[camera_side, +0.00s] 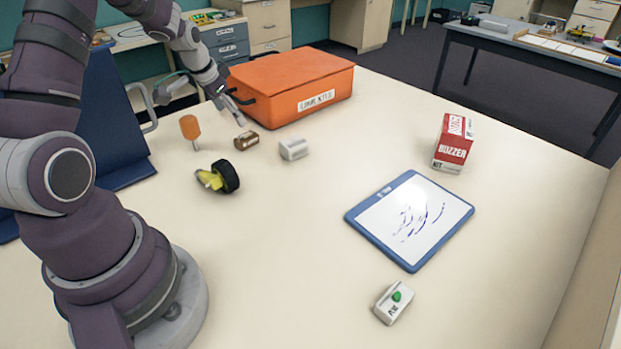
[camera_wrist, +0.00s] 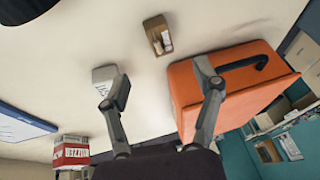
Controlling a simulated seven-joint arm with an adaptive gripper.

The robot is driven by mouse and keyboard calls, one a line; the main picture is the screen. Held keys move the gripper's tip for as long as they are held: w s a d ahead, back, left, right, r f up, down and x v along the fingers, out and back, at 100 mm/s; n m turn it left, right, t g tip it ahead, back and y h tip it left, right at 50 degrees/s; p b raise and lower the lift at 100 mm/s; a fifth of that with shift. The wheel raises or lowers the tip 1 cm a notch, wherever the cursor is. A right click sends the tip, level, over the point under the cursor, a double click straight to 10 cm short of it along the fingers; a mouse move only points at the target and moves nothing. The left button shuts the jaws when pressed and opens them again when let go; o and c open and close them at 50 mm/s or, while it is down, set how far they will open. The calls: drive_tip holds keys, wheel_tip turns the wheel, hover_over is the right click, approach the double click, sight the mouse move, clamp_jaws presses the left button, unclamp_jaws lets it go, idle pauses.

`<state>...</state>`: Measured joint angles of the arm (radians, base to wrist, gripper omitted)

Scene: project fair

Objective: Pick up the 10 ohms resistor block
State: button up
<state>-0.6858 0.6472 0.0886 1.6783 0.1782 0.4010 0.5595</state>
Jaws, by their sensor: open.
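No 10 ohms label is readable, so I cannot tell for sure which block is the resistor block. A brown block (camera_side: 247,140) with a pale top lies left of the orange box; it also shows at the top middle of the wrist view (camera_wrist: 158,35). A white-grey block (camera_side: 293,149) lies to its right, with unreadable marks in the wrist view (camera_wrist: 103,76), partly behind my left finger. My gripper (camera_side: 238,108) is open and empty above the table, beside the orange box and near the brown block. In the wrist view the fingers (camera_wrist: 155,87) are spread wide.
The orange box (camera_side: 300,82) stands close to my gripper. An orange-headed object (camera_side: 189,128) and a yellow motor with a black wheel (camera_side: 218,178) lie nearby. A whiteboard (camera_side: 375,225), a buzzer box (camera_side: 453,145) and a green-buttoned block (camera_side: 394,302) are farther right. The table's middle is clear.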

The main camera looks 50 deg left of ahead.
sight(246, 135)
drive_tip(key=x, duration=0.9)
drive_tip(key=shift+w+r, duration=0.1)
drive_tip(key=shift+w, duration=0.15)
clamp_jaws()
